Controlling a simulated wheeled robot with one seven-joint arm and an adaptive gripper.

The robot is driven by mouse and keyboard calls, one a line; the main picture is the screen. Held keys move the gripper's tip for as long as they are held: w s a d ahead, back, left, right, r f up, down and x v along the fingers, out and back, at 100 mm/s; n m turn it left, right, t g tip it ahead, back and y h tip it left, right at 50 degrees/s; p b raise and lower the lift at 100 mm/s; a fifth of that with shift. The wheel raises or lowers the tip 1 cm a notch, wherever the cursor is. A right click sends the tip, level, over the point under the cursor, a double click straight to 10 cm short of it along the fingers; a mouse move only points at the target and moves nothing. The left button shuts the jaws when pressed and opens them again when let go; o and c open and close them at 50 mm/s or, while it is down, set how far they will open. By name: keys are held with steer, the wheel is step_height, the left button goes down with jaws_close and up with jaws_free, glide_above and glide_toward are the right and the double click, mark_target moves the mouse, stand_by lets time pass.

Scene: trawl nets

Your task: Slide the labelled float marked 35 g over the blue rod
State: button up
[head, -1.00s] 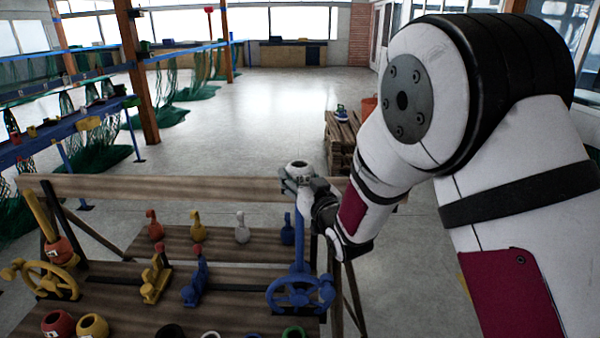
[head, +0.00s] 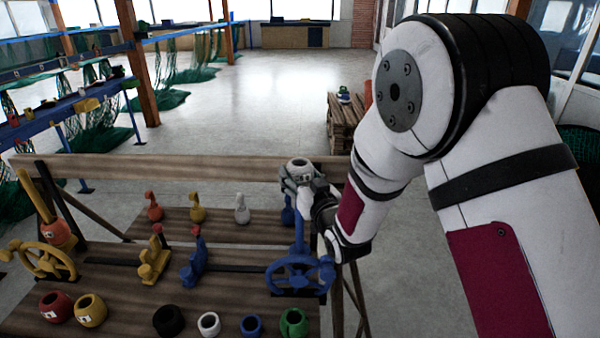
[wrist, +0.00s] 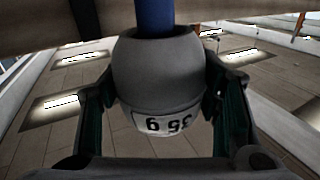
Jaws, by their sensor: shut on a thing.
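The pale grey float (head: 300,165) is held in my gripper (head: 302,182) at the top of the blue rod (head: 299,236), which rises from a blue handwheel stand. In the wrist view the float (wrist: 158,75) sits between both fingers of my gripper (wrist: 165,95). Its white label (wrist: 162,121) reads 35 g upside down. The blue rod (wrist: 154,16) meets the float's opening in that view, and the two look in line. How far the rod goes inside is hidden; the float's upper hole looks dark in the head view.
Red (head: 55,307), yellow (head: 91,311), black, white, blue and green floats stand along the rack's front. Small red, yellow, white and blue pieces stand behind. A wooden beam (head: 180,168) crosses behind the rod.

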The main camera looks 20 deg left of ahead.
stand_by(0.3)
steer(key=o, duration=1.3)
steer(key=shift+o, duration=0.2)
steer(key=shift+f, duration=0.1)
steer(key=v, duration=1.2)
